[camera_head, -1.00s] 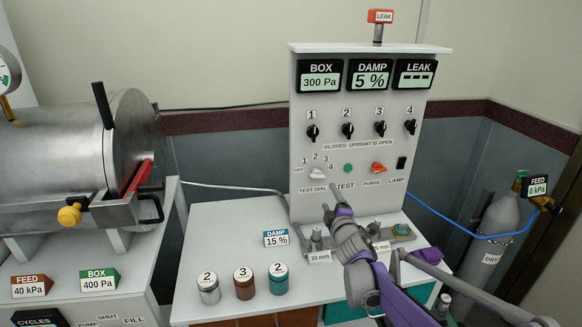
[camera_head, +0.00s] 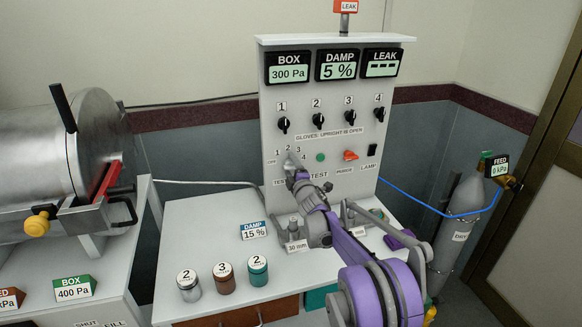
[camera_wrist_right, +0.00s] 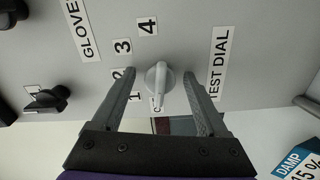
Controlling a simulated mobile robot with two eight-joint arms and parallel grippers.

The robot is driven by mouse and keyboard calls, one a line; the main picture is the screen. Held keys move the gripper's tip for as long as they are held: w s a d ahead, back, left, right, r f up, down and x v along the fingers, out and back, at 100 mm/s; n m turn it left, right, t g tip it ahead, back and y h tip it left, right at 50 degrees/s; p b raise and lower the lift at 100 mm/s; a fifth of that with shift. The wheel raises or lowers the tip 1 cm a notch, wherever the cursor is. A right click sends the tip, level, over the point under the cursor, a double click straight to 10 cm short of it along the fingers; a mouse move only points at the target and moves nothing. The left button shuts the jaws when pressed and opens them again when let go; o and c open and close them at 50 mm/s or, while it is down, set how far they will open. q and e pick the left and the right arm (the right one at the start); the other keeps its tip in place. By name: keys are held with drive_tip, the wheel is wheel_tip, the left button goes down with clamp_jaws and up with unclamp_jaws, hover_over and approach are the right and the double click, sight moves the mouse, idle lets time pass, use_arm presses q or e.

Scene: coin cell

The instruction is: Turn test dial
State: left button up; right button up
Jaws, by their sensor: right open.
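The test dial (camera_head: 289,164) is a pale grey knob on the lower left of the upright panel, beside labels OFF and 1 to 4. In the right wrist view the dial (camera_wrist_right: 158,75) sits between the two dark fingers, with visible gaps on both sides. Its narrow grip extends down in that view, partly covering a label. My right gripper (camera_head: 298,174) is open at the panel, its tips around the dial; in the head view it partly hides the dial and the TEST DIAL label (camera_wrist_right: 219,64). My left gripper is not in view.
Black glove knobs (camera_head: 317,119) are above the dial. Several lidded jars (camera_head: 223,278) and a damp sign (camera_head: 254,229) stand on the white bench (camera_head: 190,235).

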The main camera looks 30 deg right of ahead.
drive_tip(key=shift+c, duration=0.4)
clamp_jaws()
drive_tip(key=shift+f+m+b, duration=0.1)
drive_tip(key=shift+m+b, duration=0.45)
drive_tip(key=shift+m, duration=0.05)
drive_tip(key=shift+m+b, duration=0.7)
drive_tip(key=shift+m, duration=0.5)
drive_tip(key=shift+m+b, duration=0.8)
drive_tip(key=shift+m, duration=1.2)
